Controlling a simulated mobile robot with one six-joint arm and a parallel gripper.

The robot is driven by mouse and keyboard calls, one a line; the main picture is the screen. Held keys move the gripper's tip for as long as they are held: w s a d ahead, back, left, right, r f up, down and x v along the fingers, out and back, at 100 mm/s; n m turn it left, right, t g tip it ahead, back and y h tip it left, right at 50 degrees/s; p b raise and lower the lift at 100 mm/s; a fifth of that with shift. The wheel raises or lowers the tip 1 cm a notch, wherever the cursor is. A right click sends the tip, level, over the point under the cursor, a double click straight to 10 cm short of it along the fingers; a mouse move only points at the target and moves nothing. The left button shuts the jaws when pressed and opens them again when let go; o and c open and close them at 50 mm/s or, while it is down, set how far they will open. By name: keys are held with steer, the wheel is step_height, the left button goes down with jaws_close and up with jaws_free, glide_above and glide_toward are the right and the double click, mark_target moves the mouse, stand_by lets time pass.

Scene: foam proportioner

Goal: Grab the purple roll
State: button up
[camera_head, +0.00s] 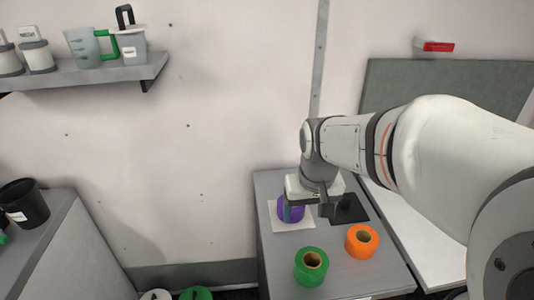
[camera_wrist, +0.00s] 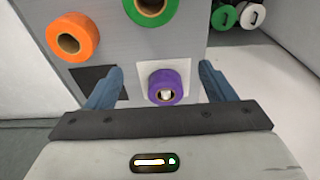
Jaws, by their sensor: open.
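The purple roll (camera_head: 290,209) sits on a white square sheet on the grey table, partly hidden behind my gripper in the head view. It also shows in the wrist view (camera_wrist: 165,86), lying flat with its core hole facing up. My gripper (camera_wrist: 163,76) is open, with one blue-grey finger on each side of the purple roll. In the head view my gripper (camera_head: 310,200) is right over the roll. I cannot tell how far above it the fingertips are.
An orange roll (camera_head: 362,241) and a green roll (camera_head: 311,266) stand on the grey table (camera_head: 335,275) nearby. A black square (camera_head: 349,209) lies to the right of the white sheet (camera_head: 293,227). A wall stands behind the table, with a shelf (camera_head: 80,74) at upper left.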

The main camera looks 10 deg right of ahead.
steer(key=o, duration=0.4)
steer(key=shift+g, duration=0.5)
steer(key=w, duration=0.2)
steer(key=w+f, duration=0.1)
steer(key=w, duration=0.2)
steer(key=w+p, duration=0.1)
steer(key=w, duration=0.2)
steer(key=shift+w+d+f, duration=0.1)
steer(key=shift+w+f, duration=0.15)
steer(key=shift+f, duration=0.15)
steer(key=shift+o, duration=0.2)
steer(key=shift+g, duration=0.3)
steer(key=w+f, duration=0.1)
steer(key=w, duration=0.1)
steer(key=w+f, duration=0.2)
steer(key=w, duration=0.1)
steer(key=shift+w+d+f+p, duration=0.1)
steer(key=shift+w+p, duration=0.25)
steer(key=shift+p, duration=0.05)
steer(key=shift+w+f, duration=0.2)
steer(key=shift+w+a+f+p, duration=0.15)
steer(key=shift+f+p, duration=0.1)
steer(key=shift+f, duration=1.7)
steer(key=shift+a+f+p, duration=0.1)
steer(key=shift+f+p, duration=0.1)
steer(key=shift+f, duration=1.7)
